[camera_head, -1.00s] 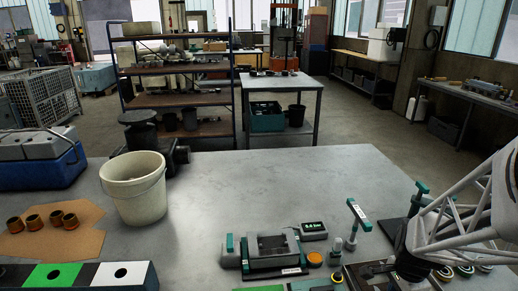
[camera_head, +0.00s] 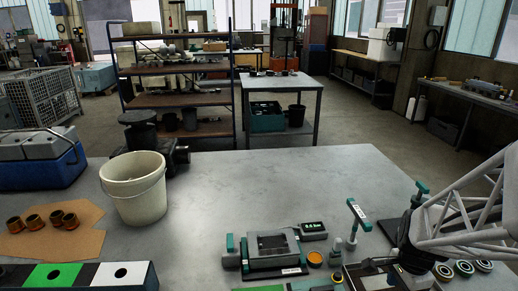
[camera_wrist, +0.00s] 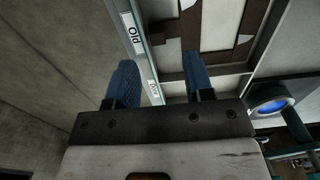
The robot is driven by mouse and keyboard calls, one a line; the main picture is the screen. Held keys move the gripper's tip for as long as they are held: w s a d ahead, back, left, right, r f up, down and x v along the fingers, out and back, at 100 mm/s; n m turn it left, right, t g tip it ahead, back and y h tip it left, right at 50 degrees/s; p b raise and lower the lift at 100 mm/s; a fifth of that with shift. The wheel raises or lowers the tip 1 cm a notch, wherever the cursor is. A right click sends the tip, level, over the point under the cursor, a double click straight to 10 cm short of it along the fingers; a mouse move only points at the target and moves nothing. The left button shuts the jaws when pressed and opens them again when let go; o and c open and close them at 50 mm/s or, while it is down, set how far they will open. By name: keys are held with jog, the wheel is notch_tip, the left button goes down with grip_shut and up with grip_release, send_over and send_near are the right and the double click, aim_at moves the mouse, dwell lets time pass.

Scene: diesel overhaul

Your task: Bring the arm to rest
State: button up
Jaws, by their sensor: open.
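My gripper (camera_wrist: 160,74) shows in the wrist view with its two blue fingers apart and nothing between them. It is beside a tray (camera_wrist: 155,62) whose pale edge carries a label reading "Old". In the head view my arm reaches in from the right side, over the right end of the grey bench (camera_head: 250,185). The fingertips are hard to make out there. Their height above the tray cannot be told.
A green-ended fixture (camera_head: 270,248), a small display (camera_head: 313,230) and a green T-handled tool (camera_head: 357,212) stand left of my arm. Several round rings (camera_head: 464,268) lie below it. A white bucket (camera_head: 135,190) stands at left. The bench's middle is clear.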

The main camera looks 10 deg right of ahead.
jog(key=shift+r, duration=1.75)
jog(key=shift+r, duration=0.1)
jog(key=shift+r, duration=2)
jog(key=shift+r, duration=1.1)
jog(key=shift+d+f, duration=0.1)
jog(key=shift+f, duration=1.25)
jog(key=shift+r, duration=1)
dwell(0.7)
